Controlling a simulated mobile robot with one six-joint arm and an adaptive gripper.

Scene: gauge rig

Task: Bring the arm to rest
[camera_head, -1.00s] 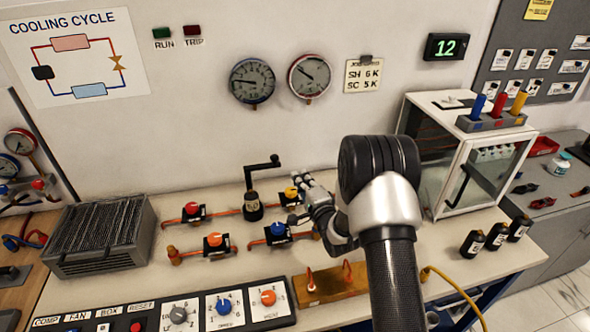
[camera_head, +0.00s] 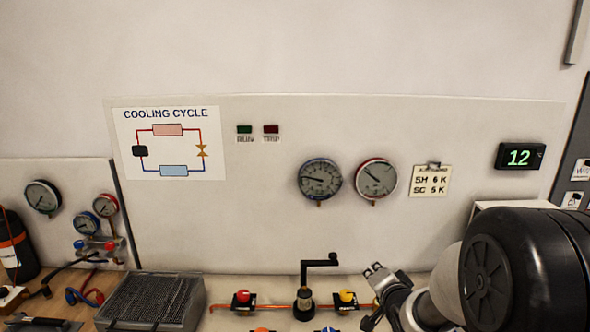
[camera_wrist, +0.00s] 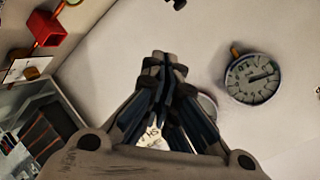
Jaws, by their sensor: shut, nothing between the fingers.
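My gripper (camera_head: 374,272) is at the lower right of the head view, in front of the bench's back panel and just right of the yellow-knobbed valve (camera_head: 347,296). In the wrist view my gripper (camera_wrist: 160,58) has its fingers together with nothing between them. My dark wrist and arm fill the head view's lower right corner and hide part of the bench. The blue-rimmed gauge (camera_head: 320,179) and red-rimmed gauge (camera_head: 376,178) hang on the panel above and to the left of the gripper. A round gauge (camera_wrist: 254,78) shows in the wrist view, apart from the fingers.
A black crank handle (camera_head: 318,262) stands left of my gripper, beside a red-knobbed valve (camera_head: 243,297). A finned grey block (camera_head: 152,300) sits further left. A white cabinet (camera_head: 500,207) is partly hidden behind my arm. The wall above the gauges is clear.

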